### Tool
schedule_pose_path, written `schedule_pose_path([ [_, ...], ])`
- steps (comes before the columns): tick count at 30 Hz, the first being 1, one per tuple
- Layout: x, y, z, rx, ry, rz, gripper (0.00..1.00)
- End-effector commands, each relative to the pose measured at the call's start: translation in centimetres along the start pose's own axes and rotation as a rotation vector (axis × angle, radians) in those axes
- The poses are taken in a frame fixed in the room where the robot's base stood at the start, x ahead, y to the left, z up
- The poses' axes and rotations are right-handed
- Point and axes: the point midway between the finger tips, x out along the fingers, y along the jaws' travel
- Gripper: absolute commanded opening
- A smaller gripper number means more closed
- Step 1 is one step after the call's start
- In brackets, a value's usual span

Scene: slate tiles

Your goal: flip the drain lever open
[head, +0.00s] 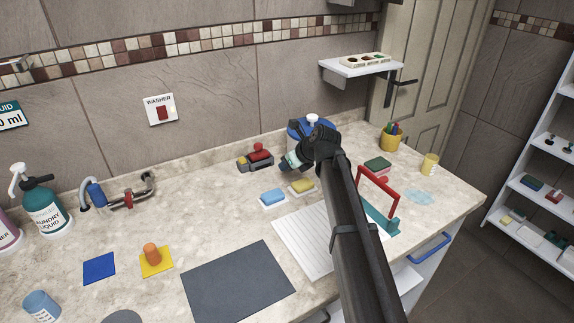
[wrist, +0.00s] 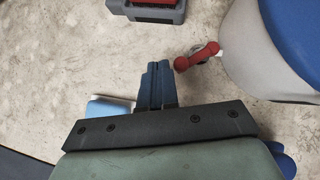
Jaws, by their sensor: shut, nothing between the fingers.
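The drain lever is a small red handle (wrist: 197,56) with rounded ends in the wrist view. It lies at a slant beside a pale spout at the foot of a grey tank (wrist: 265,60) with a blue lid. In the head view, the tank's blue side (head: 297,128) shows behind my arm, and the lever is hidden. My gripper (wrist: 158,64) is shut and empty, its fingertips just left of the lever's near end. I cannot tell whether they touch. In the head view, my gripper (head: 290,162) is in front of the tank, its fingertips unclear.
A grey device with a red top (head: 257,155) stands left of the tank. A blue sponge (head: 272,198) and a yellow sponge (head: 302,186) lie in front. A red-handled teal caddy (head: 382,218) stands to the right. The counter between device and tank is clear.

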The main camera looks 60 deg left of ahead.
Motion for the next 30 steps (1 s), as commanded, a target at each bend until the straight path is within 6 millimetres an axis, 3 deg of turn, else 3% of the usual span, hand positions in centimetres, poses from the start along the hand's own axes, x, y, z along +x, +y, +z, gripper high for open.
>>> schedule_pose_path([
  [17,0.0,-0.1,0.0,0.0,0.0,0.0,0.0],
  [30,-0.3,-1.7,-0.3,0.0,-0.001,-0.004,0.0],
])
